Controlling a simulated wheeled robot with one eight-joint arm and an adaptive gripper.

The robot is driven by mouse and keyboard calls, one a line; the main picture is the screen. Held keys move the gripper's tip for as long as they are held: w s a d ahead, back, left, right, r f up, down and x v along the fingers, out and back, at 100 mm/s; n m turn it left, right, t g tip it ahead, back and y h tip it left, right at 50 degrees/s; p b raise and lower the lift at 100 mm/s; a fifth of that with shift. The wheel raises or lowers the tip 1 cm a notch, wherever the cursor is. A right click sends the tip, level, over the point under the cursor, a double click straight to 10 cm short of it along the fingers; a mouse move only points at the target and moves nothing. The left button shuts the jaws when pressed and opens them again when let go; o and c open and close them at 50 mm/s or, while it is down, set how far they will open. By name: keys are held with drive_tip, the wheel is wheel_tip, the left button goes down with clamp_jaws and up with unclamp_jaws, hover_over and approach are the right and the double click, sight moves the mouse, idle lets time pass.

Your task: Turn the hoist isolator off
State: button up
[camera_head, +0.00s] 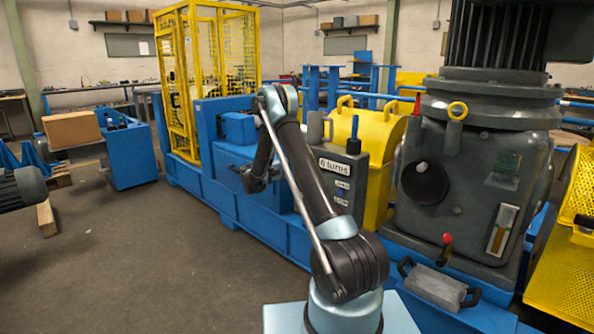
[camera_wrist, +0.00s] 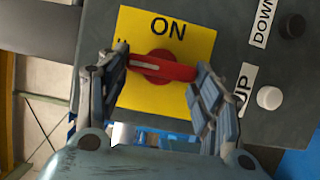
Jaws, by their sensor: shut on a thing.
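The hoist isolator is a red rotary handle (camera_wrist: 165,68) on a yellow plate (camera_wrist: 195,42) with the word ON above it in the wrist view. The handle lies crosswise below that word, tilted slightly down to the right. My gripper (camera_wrist: 162,66) is shut on the handle, one finger at each end. The lower part of the plate is partly hidden by my gripper. In the head view the grey control box (camera_head: 355,176) stands behind my arm, and the handle is hidden there.
A black button (camera_wrist: 292,26) marked DOWN and a white button (camera_wrist: 270,97) marked UP sit right of the plate. A gearbox with a red-knobbed lever (camera_head: 447,239) stands right of the box. Open floor (camera_head: 130,260) lies to the left.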

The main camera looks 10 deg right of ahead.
drive_tip(key=o, duration=1.1)
drive_tip(key=shift+f, duration=0.1)
drive_tip(key=shift+c, duration=0.2)
drive_tip(key=v, duration=1.2)
